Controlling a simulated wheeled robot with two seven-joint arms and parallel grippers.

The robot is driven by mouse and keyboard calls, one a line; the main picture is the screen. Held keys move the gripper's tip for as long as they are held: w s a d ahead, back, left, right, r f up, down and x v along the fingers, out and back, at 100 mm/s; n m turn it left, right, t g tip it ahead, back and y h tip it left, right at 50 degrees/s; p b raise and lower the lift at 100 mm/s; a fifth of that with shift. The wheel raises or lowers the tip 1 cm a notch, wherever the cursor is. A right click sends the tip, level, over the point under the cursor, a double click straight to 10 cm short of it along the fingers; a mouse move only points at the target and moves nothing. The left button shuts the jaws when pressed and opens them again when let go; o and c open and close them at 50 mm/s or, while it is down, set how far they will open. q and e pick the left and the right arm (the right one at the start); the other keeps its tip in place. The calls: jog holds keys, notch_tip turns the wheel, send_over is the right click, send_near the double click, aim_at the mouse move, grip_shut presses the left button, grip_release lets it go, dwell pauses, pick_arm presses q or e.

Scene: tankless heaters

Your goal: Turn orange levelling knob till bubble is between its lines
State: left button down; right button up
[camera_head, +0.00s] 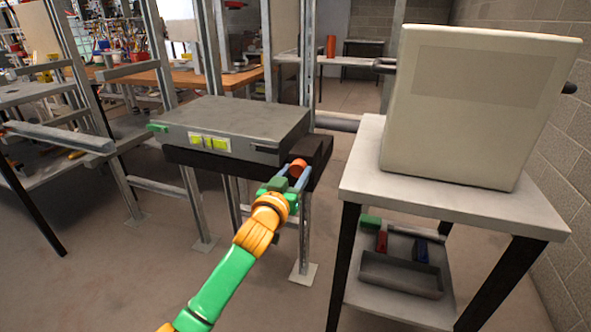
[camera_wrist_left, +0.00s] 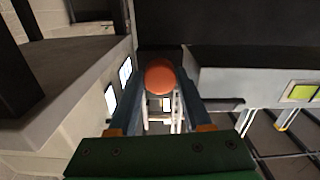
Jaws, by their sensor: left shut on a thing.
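The orange levelling knob (camera_head: 298,167) sits at the right front end of the black bar under a grey box (camera_head: 240,125). My left gripper (camera_head: 291,177) reaches it from the front, with its two blue fingers shut on either side of the knob. In the left wrist view the round knob (camera_wrist_left: 160,76) shows between the fingertips. Yellow-green level windows (camera_head: 209,142) are on the front face of the grey box; they also show at the right of the left wrist view (camera_wrist_left: 302,92). The bubble and its lines are too small to make out. My right gripper is not in view.
A cream box (camera_head: 475,105) stands on a white-topped cart (camera_head: 365,190) to the right, close to my left arm. Its lower shelf holds a grey tray (camera_head: 400,275) and a green block (camera_head: 370,222). Metal posts (camera_head: 305,235) stand beneath the grey box.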

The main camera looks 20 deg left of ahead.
pick_arm(q)
jog(key=shift+r+m+p, duration=0.1)
jog(key=shift+m+p, duration=0.5)
jog(key=shift+m, duration=0.3)
jog(key=shift+m+p, duration=0.6)
jog(key=shift+m, duration=0.3)
jog(key=m+p, duration=0.2)
jog(key=m, duration=0.2)
jog(key=shift+m, duration=0.3)
jog(key=m+p, duration=0.1)
jog(key=m, duration=0.3)
jog(key=shift+p, duration=0.3)
jog(key=m+p, duration=0.1)
jog(key=m, duration=0.3)
jog(key=m+p, duration=0.1)
jog(key=m, duration=0.3)
jog(key=shift+m, duration=0.3)
jog(key=m, duration=0.3)
jog(key=shift+m+p, duration=0.3)
jog(key=shift+p, duration=0.05)
jog(key=shift+m+p, duration=0.3)
jog(key=shift+m, duration=1.5)
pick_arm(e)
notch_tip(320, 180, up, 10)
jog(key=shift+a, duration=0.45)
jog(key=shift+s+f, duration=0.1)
